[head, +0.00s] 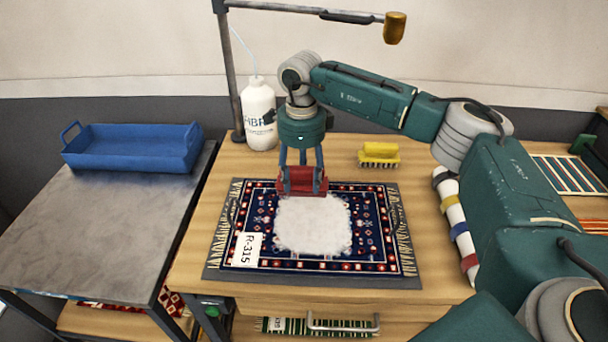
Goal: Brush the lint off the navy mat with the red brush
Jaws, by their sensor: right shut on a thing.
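The navy mat (375,246) with a red and white pattern and fringed ends lies flat on a dark grey sheet (300,279) on the wooden table. A large whitish patch of lint (312,226) covers its middle. A white tag reading R-315 (246,249) lies at its left front corner. My right gripper (302,170) is shut on the red brush (302,182) and points down over the mat's back edge. The brush is at the back edge of the lint; I cannot tell whether its bristles touch the mat. My left gripper is not in view.
A yellow brush (379,154) sits behind the mat. A white bottle (259,113) stands at the back left beside a lamp post (228,70). A blue tray (130,148) rests on the grey side table (105,220). A striped roll (455,225) lies right of the mat.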

